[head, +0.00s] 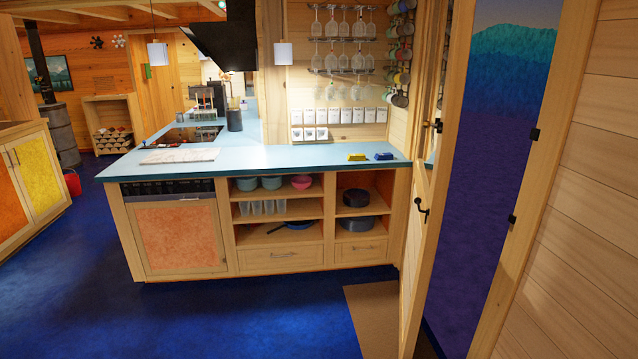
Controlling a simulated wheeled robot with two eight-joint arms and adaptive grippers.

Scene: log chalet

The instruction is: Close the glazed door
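The glazed door (452,140) stands open at the right, seen nearly edge-on as a tall, narrow light-wood leaf. A black handle (437,125) sits on its upper part and a second black handle (421,208) sits lower down. Its glass is hard to make out at this angle. To the right of the leaf is the open doorway, with dark ground and teal trees outside. The wooden door frame (522,180) carries two small black fittings. Neither of my grippers is in view.
A kitchen counter (250,158) with open shelves stands left of the door, close to it. A brown mat (375,320) lies on the blue floor by the door. The floor in front of the counter is clear. A log wall (580,230) is at the right.

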